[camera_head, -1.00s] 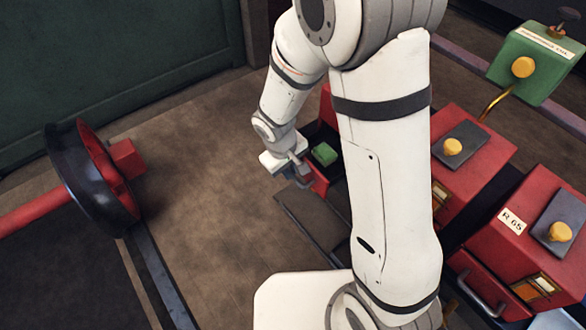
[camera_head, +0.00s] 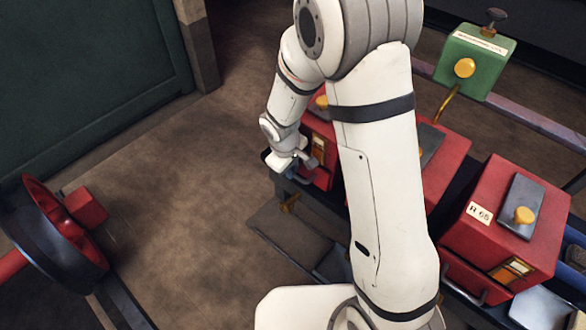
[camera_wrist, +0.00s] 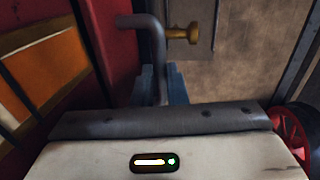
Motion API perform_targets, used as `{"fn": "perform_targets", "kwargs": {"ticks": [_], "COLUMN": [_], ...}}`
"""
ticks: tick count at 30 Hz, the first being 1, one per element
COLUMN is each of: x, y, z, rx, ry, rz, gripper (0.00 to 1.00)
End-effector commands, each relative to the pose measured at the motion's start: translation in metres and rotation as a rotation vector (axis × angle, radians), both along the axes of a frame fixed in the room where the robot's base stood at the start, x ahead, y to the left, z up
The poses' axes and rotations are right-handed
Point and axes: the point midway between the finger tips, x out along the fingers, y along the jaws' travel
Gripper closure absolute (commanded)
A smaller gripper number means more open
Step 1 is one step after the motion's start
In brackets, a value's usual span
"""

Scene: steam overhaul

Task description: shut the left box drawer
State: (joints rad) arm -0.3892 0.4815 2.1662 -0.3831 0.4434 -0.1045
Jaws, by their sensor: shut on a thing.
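The left red box (camera_head: 318,126) stands beyond my arm, partly hidden by it. Its drawer (camera_head: 319,176) looks pushed in, with its inside out of sight; I cannot tell if a small gap is left. In the wrist view the red drawer front (camera_wrist: 112,50) is at the left, with the grey bent handle (camera_wrist: 156,45) standing out from it. My gripper (camera_wrist: 162,78) has its blue fingers shut on this handle. In the head view my gripper (camera_head: 294,163) is at the box's front.
More red boxes stand in a row to the right, one labelled R 65 (camera_head: 505,220). A green box (camera_head: 474,60) is behind them. A brass knob (camera_head: 290,203) sits low by the left box. A red wheel (camera_head: 55,235) is at the left; the brown floor (camera_head: 180,190) between is open.

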Motion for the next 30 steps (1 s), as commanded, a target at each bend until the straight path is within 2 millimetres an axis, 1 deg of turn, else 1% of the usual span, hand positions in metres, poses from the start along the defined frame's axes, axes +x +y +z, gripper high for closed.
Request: {"fn": "perform_targets", "kwargs": {"ticks": [1,2,9,16,19,27,30], "x": [0.006,0.005,0.003,0.001,0.001,-0.005,-0.007], "y": [-0.004,-0.004,0.001,0.002,0.003,0.009,0.01], "z": [0.004,0.004,0.002,0.002,0.009,0.054,0.067], "rx": [-0.004,-0.004,-0.003,-0.003,-0.003,-0.001,-0.002], "ry": [-0.009,-0.009,-0.005,-0.004,-0.005,-0.007,-0.007], "rz": [-0.001,-0.001,0.006,0.008,0.008,0.008,0.01], "gripper": [1.0,0.85,0.66,0.66,0.66,0.66,0.66]}}
